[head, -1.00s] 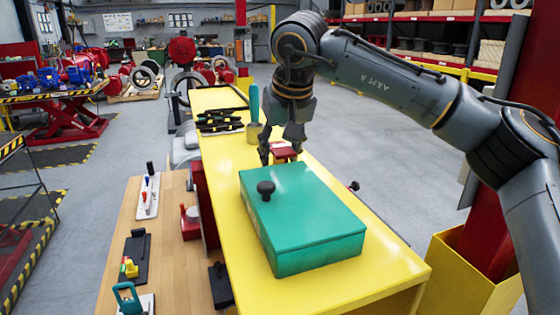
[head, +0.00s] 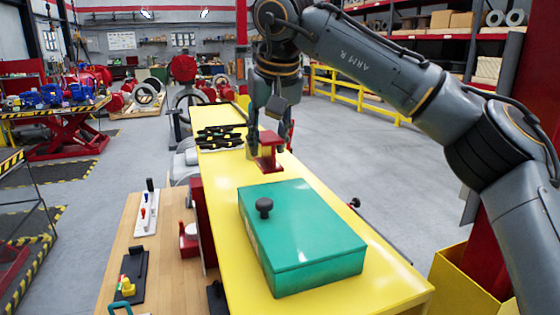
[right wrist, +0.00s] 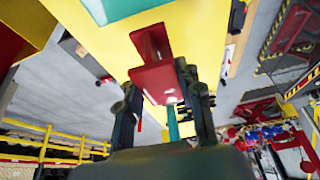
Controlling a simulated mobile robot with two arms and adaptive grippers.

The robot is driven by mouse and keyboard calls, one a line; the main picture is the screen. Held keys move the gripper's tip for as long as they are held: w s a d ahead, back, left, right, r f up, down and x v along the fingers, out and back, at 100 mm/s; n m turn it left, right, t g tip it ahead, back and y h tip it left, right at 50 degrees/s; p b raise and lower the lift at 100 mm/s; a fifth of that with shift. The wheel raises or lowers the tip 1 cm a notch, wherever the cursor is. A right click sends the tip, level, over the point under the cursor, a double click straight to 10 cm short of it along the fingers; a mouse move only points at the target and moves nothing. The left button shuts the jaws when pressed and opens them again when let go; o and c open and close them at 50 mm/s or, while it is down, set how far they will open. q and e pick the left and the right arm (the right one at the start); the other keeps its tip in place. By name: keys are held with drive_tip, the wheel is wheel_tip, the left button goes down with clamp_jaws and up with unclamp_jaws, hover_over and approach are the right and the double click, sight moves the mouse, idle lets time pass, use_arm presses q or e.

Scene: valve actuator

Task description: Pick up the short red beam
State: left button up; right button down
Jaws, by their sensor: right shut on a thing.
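The short red beam (head: 268,158) is at my right gripper (head: 268,139), just behind the green box on the yellow table. In the right wrist view the beam (right wrist: 156,76) lies between the two dark fingers of the right gripper (right wrist: 163,100), which is shut on it. Its flanged near end shows upright in the head view. I cannot tell for sure whether its lower end is clear of the table. My left gripper is in neither view.
A green box (head: 302,240) with a black knob (head: 264,207) stands on the yellow table (head: 385,290) in front of the beam. Black tools (head: 220,135) lie farther back. A wooden bench (head: 160,240) with small fixtures is at the left.

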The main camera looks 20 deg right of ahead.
drive_tip(key=w+a+r+p, duration=0.1)
drive_tip(key=a+r, duration=0.6)
drive_tip(key=a, duration=0.4)
drive_tip(key=shift+w+a+r, duration=0.15)
drive_tip(key=shift+a+r, duration=0.05)
drive_tip(key=shift+a, duration=0.2)
idle(0.3)
